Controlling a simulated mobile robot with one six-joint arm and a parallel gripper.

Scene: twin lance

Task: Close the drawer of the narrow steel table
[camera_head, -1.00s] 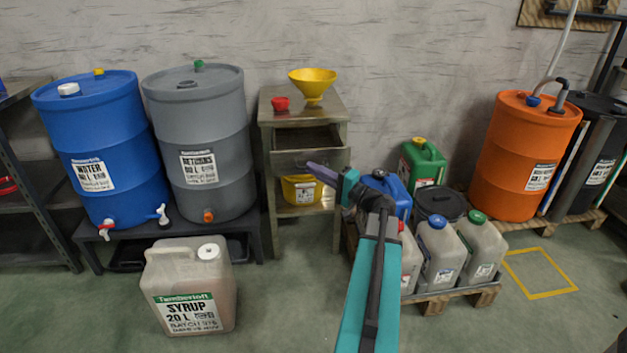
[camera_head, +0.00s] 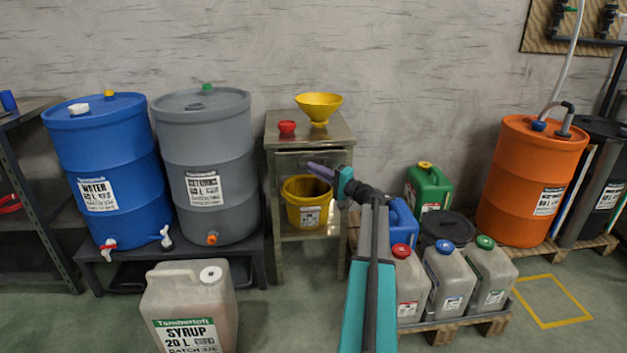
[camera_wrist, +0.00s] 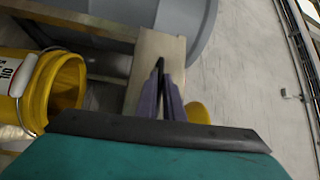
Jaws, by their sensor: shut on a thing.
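The narrow steel table (camera_head: 270,131) stands against the wall, right of the grey barrel. Its drawer (camera_head: 290,161) is pushed in flush or nearly flush under the top; my gripper covers part of the front. My gripper (camera_head: 312,167) is at the drawer front, its purple fingers reaching it from the right. In the wrist view, the fingers (camera_wrist: 163,98) are closed together against the steel front (camera_wrist: 150,60), around a thin dark part that looks like the drawer handle. The exact grip is hard to see.
A yellow funnel (camera_head: 319,104) and a red cap (camera_head: 287,127) sit on the tabletop. A yellow bucket (camera_head: 307,208) stands on the lower shelf below the drawer. Several jerrycans on a pallet (camera_head: 440,335) stand close on the right, and a syrup can (camera_head: 190,310) is in front left.

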